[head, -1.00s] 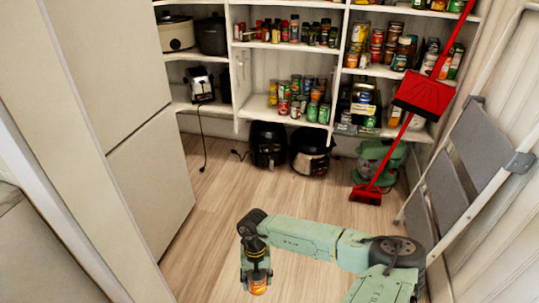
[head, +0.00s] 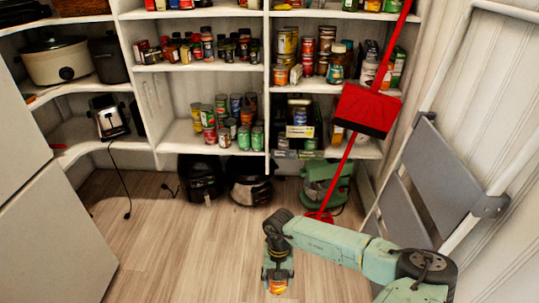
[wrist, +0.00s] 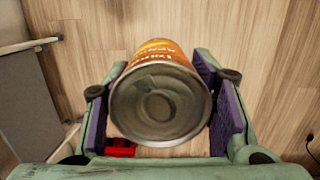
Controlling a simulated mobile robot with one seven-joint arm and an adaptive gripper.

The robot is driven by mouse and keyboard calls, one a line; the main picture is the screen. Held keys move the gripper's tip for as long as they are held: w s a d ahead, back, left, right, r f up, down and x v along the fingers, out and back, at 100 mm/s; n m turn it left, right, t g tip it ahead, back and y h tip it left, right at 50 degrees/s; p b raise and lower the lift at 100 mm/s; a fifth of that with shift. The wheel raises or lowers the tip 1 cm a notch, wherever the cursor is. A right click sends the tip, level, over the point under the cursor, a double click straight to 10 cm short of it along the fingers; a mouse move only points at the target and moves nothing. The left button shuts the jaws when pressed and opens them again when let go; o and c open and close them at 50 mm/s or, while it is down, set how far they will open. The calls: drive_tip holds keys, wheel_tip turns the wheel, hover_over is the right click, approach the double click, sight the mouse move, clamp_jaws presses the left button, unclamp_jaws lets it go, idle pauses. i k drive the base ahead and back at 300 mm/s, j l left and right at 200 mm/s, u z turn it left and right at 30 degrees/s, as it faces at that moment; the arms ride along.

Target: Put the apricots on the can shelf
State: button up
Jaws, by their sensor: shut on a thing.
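An orange-labelled can, the apricots (head: 277,287), is held low over the floor in the head view. In the wrist view the can (wrist: 160,105) shows its grey metal end, with part of its orange label behind. My gripper (head: 278,272) is shut on it, with a purple-padded finger on each side. The can shelf (head: 180,136) is a white board in the corner shelving. Several cans (head: 222,112) stand on its right part; its left part is bare. My gripper is in front of and below this shelf, well apart from it.
A black air fryer (head: 201,178) and a cooker (head: 249,182) stand on the floor under the shelf. A red broom and dustpan (head: 367,110) and a grey step ladder (head: 430,180) are at the right. The wooden floor in front is clear.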

sight(177, 143)
drive_tip(key=i+l+u, duration=0.1)
drive_tip(key=i+u, duration=0.15)
drive_tip(key=i, duration=0.3)
drive_tip(key=i+l+u, duration=0.3)
drive_tip(key=i, duration=0.25)
drive_tip(key=i+l+u, duration=0.2)
drive_tip(key=i+u, duration=0.2)
drive_tip(key=i+l+u, duration=0.25)
drive_tip(key=u, duration=0.15)
drive_tip(key=i+l, duration=0.05)
